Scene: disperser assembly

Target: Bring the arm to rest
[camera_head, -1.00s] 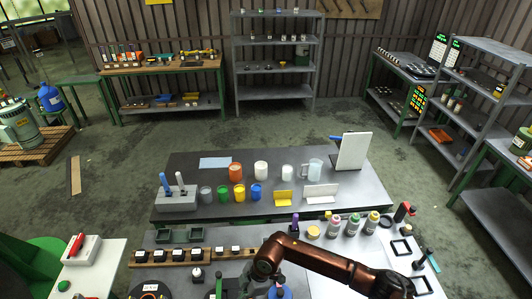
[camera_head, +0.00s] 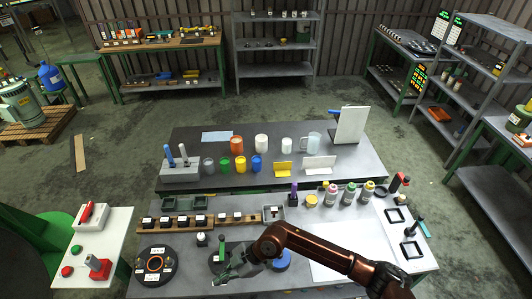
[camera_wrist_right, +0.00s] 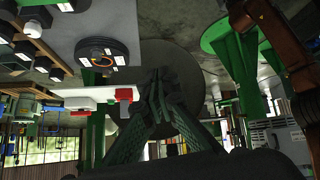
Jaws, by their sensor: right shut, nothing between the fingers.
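My right arm (camera_head: 325,257) comes in from the lower right over the near bench. Its gripper (camera_head: 225,277) hangs over the front part of the bench, near a blue round thing (camera_head: 282,262) and a dark round base. In the right wrist view the fingers of the right gripper (camera_wrist_right: 160,80) come together at their tips, with nothing held. My left gripper is in neither view.
A black disc with an orange ring (camera_head: 154,265) lies left of the gripper. Behind are a wooden rack (camera_head: 232,220) with dark blocks and several bottles (camera_head: 348,194). A switch panel (camera_head: 90,235) stands left. A white sheet (camera_head: 335,245) lies under the arm.

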